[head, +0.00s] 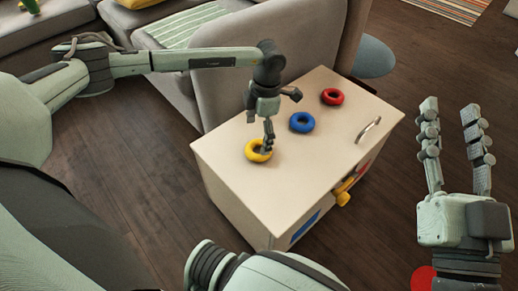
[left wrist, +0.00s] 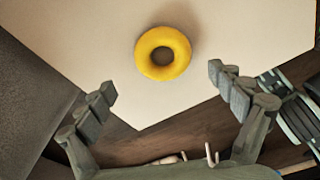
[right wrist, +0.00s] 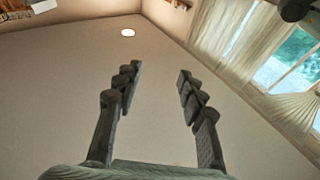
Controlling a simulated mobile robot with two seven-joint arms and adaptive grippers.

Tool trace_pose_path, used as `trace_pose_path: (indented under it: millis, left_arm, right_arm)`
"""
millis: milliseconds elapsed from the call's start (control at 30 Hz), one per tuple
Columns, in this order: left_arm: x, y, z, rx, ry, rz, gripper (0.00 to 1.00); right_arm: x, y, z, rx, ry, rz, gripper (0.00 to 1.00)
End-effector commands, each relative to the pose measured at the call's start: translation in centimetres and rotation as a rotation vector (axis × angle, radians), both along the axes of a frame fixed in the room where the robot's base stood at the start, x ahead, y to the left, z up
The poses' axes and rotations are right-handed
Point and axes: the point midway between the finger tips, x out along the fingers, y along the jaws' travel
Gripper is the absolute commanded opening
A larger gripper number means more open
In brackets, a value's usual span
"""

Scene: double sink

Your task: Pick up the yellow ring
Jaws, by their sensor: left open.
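The yellow ring (head: 258,150) lies flat near the left corner of the pale cabinet top (head: 240,185). My left gripper (head: 268,146) is above it in the head view and hides part of the ring. In the left wrist view the yellow ring (left wrist: 163,53) lies ahead of the open fingers (left wrist: 162,85), centred between them and apart from both. My right gripper (head: 455,110) is open and empty, raised to the right of the cabinet. Its spread fingers (right wrist: 158,85) also show in the right wrist view, with nothing between them.
A blue ring (head: 302,122) and a red ring (head: 332,96) lie further back on the cabinet top. A metal handle (head: 368,130) stands near its right edge. A grey sofa (head: 240,70) stands close behind the cabinet. The wooden floor (head: 100,200) is clear at the left.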

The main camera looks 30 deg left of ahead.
Motion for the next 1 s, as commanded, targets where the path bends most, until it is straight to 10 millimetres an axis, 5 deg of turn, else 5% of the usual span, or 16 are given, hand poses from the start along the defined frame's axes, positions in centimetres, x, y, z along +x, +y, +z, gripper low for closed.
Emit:
trace_pose_path:
  millis: [267,567,1000]
  left_arm:
    - [-0.3,-0.6,-4.1,-0.002,0.002,0.000,0.93]
    - [-0.3,-0.5,-4.6,-0.003,0.001,0.000,0.93]
    - [-0.3,-0.5,-4.5,-0.004,0.000,0.000,0.42]
  right_arm:
    - [-0.6,0.0,1.7,0.043,-0.096,0.003,0.40]
    - [-0.6,-0.1,2.0,0.047,-0.111,0.002,0.40]
    - [-0.7,-0.1,2.0,0.047,-0.111,0.002,0.40]
